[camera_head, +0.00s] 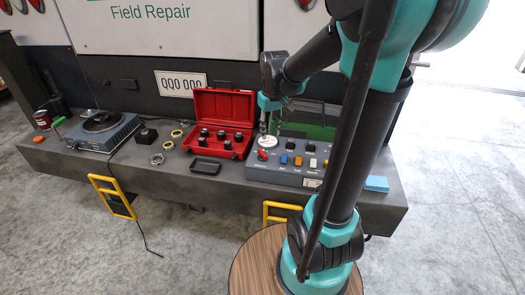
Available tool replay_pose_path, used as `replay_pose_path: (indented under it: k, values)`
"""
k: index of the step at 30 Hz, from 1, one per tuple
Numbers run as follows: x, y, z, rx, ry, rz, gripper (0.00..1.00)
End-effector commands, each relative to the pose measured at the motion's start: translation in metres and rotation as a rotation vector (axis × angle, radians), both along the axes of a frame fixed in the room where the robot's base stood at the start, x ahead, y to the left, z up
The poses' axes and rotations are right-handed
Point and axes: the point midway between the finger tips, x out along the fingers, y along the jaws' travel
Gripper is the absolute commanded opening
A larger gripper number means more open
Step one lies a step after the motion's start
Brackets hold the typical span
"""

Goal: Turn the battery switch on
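A grey control panel (255,172) sits on the right part of the dark bench. It carries a row of coloured switches: a blue one (284,159), an orange one (298,161) and a white one (313,163). A round white dial (267,142) and a red knob (262,155) are at its left end. The labels are too small to read, so I cannot tell which is the battery switch or its position. My gripper (263,128) points down above the panel's left end, near the dial. Its fingers are small and dark; contact and opening are unclear. My arm hides the panel's right side.
An open red case (222,104) with dark sockets stands left of the panel, with a small black tray (205,166) before it. A blue-grey device (103,132), rings (157,159) and a cable lie farther left. A blue block (376,184) lies at right. A licence plate (180,83) hangs behind.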

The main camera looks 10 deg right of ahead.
Motion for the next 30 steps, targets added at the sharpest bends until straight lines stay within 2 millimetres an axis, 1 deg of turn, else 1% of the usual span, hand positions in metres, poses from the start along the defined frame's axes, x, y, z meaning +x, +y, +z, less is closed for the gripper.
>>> replay_pose_path:
  k: [1,3,6,10,13,17,30]
  values:
    - [0.018,0.004,0.009,-0.004,0.025,0.027,0.34]
    - [0.036,0.008,0.018,-0.009,0.056,0.063,0.34]
    - [0.053,0.013,0.027,-0.012,0.089,0.1,0.34]
    - [0.063,0.016,0.032,-0.015,0.111,0.123,0.34]
    - [0.065,0.017,0.028,-0.016,0.116,0.128,0.34]
    - [0.065,0.017,0.013,-0.015,0.115,0.127,0.34]
    - [0.065,0.016,-0.069,-0.015,0.114,0.126,0.34]
